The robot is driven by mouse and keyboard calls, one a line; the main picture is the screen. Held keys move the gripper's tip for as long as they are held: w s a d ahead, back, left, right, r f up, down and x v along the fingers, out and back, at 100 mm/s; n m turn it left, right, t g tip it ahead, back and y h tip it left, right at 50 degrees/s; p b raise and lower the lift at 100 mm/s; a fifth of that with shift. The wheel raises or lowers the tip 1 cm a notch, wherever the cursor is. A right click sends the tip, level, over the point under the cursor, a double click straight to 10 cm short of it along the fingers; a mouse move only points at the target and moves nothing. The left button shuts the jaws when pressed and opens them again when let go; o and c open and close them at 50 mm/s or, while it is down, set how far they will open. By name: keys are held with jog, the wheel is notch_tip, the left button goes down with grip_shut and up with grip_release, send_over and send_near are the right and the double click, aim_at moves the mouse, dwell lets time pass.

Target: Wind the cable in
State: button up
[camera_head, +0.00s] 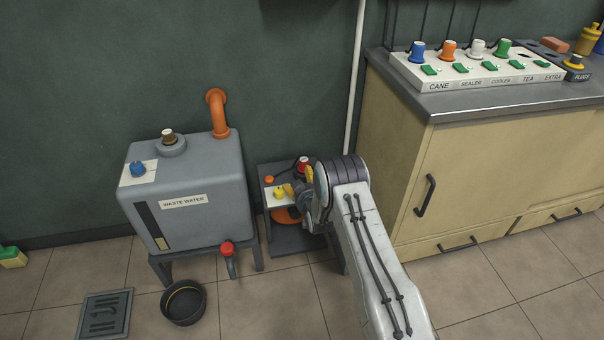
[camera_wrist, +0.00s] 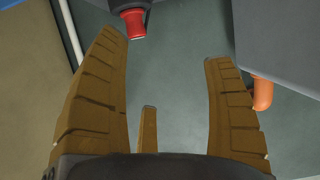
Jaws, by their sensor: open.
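A small grey stand (camera_head: 293,239) stands between the waste water tank and the cabinet. Its white top bears an orange knob (camera_head: 269,180), a yellow knob (camera_head: 279,192) and a red-topped piece (camera_head: 303,163) with a dark cable (camera_head: 285,168) beside it. An orange round part (camera_head: 287,215) shows below the top, partly hidden by my arm. My gripper (camera_head: 299,182) is over the stand's right side, partly hidden behind my wrist. In the wrist view my gripper (camera_wrist: 162,48) is open, with nothing between its fingers. A red piece (camera_wrist: 136,22) shows beyond the left fingertip, apparently apart from it.
The waste water tank (camera_head: 193,215) stands close on the left, with an orange pipe (camera_head: 218,112) and a red-handled tap (camera_head: 227,250). A black bowl (camera_head: 184,304) is on the floor. The beige cabinet (camera_head: 470,170) stands close on the right. A white pipe (camera_head: 354,80) runs up the wall.

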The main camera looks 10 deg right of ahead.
jog(key=shift+r+p, duration=0.45)
jog(key=shift+r, duration=1.25)
